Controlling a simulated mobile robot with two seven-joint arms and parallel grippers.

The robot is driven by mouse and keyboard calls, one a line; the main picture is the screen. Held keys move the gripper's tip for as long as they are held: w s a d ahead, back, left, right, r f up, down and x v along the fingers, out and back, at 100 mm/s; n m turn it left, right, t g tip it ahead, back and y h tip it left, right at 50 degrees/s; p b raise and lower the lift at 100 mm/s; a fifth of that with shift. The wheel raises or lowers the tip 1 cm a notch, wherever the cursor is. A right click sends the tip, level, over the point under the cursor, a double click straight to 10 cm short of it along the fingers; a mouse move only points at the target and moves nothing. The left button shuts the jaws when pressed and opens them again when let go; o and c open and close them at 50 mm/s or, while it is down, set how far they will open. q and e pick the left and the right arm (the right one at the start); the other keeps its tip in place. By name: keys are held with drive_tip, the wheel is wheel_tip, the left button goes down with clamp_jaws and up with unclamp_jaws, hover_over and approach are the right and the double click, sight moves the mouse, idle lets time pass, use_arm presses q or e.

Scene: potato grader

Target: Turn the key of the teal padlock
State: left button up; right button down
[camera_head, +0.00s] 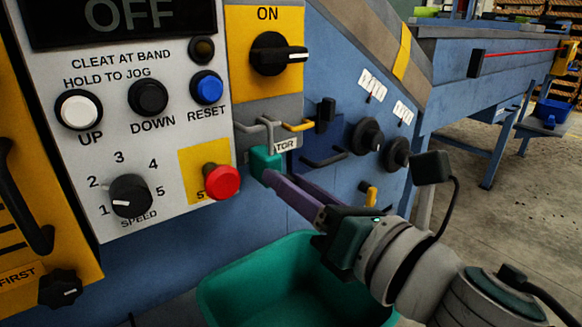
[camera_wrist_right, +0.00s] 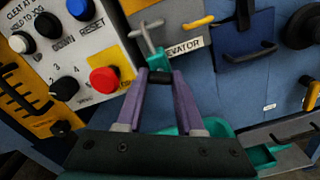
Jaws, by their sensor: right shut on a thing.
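The teal padlock (camera_head: 265,161) hangs from a grey hasp below the ON switch, just right of the red stop button. It also shows in the wrist view (camera_wrist_right: 158,62), beyond my fingertips. My right gripper (camera_head: 272,180) has its purple fingers pointing at the padlock's underside. In the wrist view the fingertips (camera_wrist_right: 161,79) are closed on a small black piece (camera_wrist_right: 160,77) at the padlock's lower end, which looks like the key. In the head view the fingers hide the key, so its turn angle cannot be told. My left gripper is not in view.
The red stop button (camera_head: 221,182) sits close left of the fingertips. Black knobs (camera_head: 368,135) and a blue plate with a hook are to the right. A green bin (camera_head: 225,290) stands below my right gripper. Open floor lies at the right.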

drive_tip(key=shift+m+p, duration=0.9)
drive_tip(key=shift+m, duration=5.4)
drive_tip(key=c, duration=0.5)
unclamp_jaws()
